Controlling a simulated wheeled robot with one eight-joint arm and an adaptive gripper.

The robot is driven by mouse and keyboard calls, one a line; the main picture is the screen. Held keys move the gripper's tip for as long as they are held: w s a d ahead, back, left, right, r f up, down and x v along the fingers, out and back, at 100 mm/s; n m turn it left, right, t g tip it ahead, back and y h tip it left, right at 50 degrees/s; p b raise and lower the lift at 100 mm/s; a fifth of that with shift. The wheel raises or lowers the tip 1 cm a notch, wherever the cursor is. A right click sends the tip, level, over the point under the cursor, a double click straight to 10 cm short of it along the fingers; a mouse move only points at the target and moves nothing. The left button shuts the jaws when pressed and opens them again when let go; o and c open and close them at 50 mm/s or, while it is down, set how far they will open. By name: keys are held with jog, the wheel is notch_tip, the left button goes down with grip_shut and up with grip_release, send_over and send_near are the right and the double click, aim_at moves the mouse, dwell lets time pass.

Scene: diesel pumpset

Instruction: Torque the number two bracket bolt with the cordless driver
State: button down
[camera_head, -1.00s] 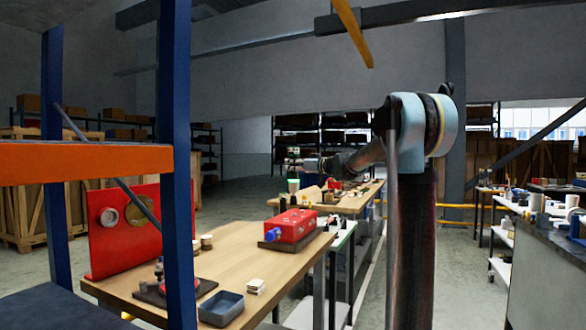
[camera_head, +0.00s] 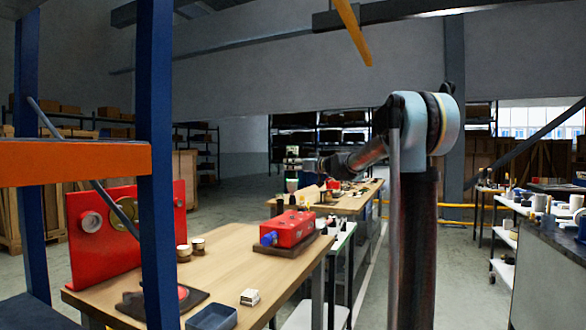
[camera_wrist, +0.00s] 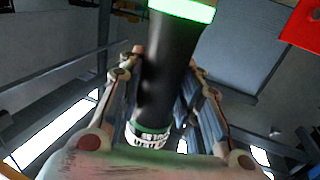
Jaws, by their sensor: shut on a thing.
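The driver is held in the air. I cannot make out the number two bracket bolt in either view.
A wooden table (camera_head: 220,265) holds a red box (camera_head: 288,229) with a blue part, a red panel (camera_head: 107,235) with round fittings, and a blue tray (camera_head: 212,317). A rack with blue posts (camera_head: 155,150) stands close at left. A dark worktop (camera_head: 565,240) is at right.

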aim_at(295, 177)
jog(key=shift+a+f, duration=0.1)
jog(key=shift+f, duration=2.1)
jog(key=shift+s+f, duration=0.15)
jog(key=shift+f, duration=0.65)
dwell(3.8)
jog(key=shift+r, duration=0.1)
